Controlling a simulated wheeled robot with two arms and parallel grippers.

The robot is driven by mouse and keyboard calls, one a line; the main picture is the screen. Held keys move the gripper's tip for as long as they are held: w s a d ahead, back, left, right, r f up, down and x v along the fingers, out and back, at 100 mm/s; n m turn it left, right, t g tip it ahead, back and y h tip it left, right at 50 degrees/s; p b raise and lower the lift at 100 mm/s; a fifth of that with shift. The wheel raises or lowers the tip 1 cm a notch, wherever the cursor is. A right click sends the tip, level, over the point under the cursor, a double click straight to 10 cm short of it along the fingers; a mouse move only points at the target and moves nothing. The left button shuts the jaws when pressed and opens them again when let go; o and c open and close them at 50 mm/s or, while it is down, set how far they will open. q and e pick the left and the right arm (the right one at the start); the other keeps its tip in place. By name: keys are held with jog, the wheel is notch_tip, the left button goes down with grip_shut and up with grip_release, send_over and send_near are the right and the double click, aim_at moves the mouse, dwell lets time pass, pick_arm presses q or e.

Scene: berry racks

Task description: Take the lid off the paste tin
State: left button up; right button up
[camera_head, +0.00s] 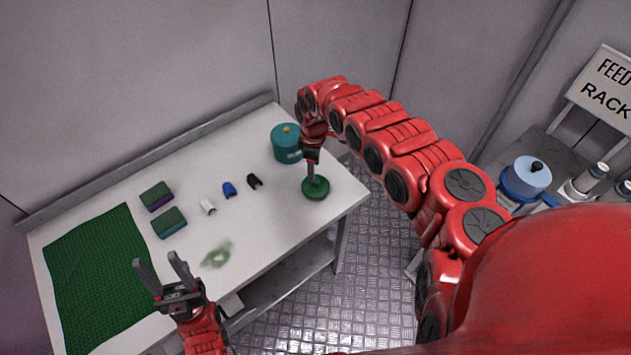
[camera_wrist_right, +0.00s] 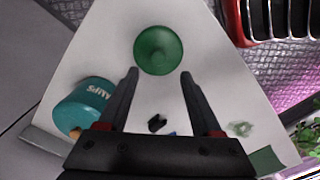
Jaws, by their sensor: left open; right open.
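A teal tin (camera_head: 284,149) with an orange knob on its lid stands at the far right part of the white table; I take it for the paste tin. It also shows in the right wrist view (camera_wrist_right: 84,104), lid on, with a label I cannot read surely. My right gripper (camera_head: 311,176) points down over a round green object (camera_head: 316,188), nearer the table's right edge than the tin. In the right wrist view the open fingers (camera_wrist_right: 160,74) have the green object (camera_wrist_right: 158,50) just ahead; contact is unclear. My left gripper (camera_head: 158,262) is open and empty above the table's front.
The white table (camera_head: 120,190) holds a green mat (camera_head: 95,280), two sponge-like blocks (camera_head: 156,196) (camera_head: 169,222), small white (camera_head: 208,207), blue (camera_head: 229,190) and black (camera_head: 254,181) pieces, and a green smear (camera_head: 217,255). A rack with a blue pot (camera_head: 527,176) stands right.

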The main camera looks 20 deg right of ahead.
aim_at(316, 180)
jog(key=shift+f+p, duration=0.55)
jog(key=shift+f, duration=0.65)
jog(key=shift+d+f+b, duration=0.15)
jog(key=shift+f, duration=0.85)
jog(key=shift+d+f+b, duration=0.1)
jog(key=shift+f+b, duration=0.05)
jog(key=shift+f, duration=0.8)
jog(key=shift+r, duration=0.1)
grip_shut()
